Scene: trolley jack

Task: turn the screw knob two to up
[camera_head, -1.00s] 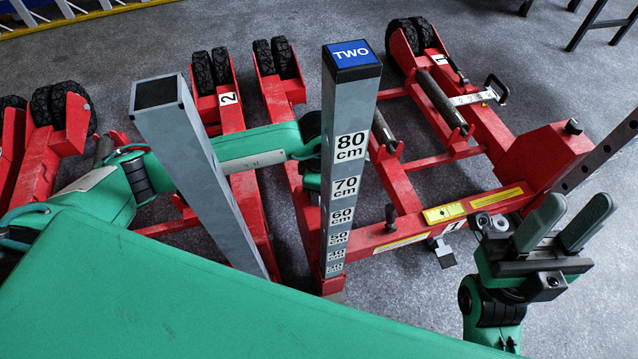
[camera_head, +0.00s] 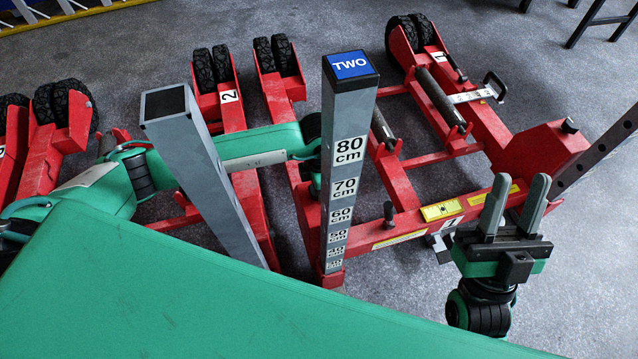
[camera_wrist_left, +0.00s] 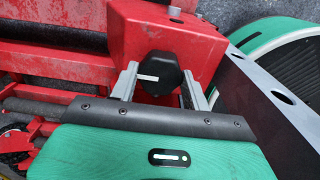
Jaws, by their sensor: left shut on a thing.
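A black many-sided screw knob (camera_wrist_left: 160,76) with a white mark sits on a red jack housing (camera_wrist_left: 165,25) in the left wrist view. Its white mark points left. No number shows beside it there. My left gripper (camera_wrist_left: 161,86) is shut on the knob, one grey finger on each side. In the head view my left arm (camera_head: 240,150) reaches behind the grey post marked TWO (camera_head: 349,130), and its gripper is hidden there. My right gripper (camera_head: 516,192) is open and empty, fingers upward, in front of the red jack marked 1 (camera_head: 480,205).
A second grey post (camera_head: 200,165) leans in view at left. Red jack frames with black wheels (camera_head: 212,68) stand behind. Another black knob (camera_head: 570,126) tops the right red housing (camera_head: 540,150).

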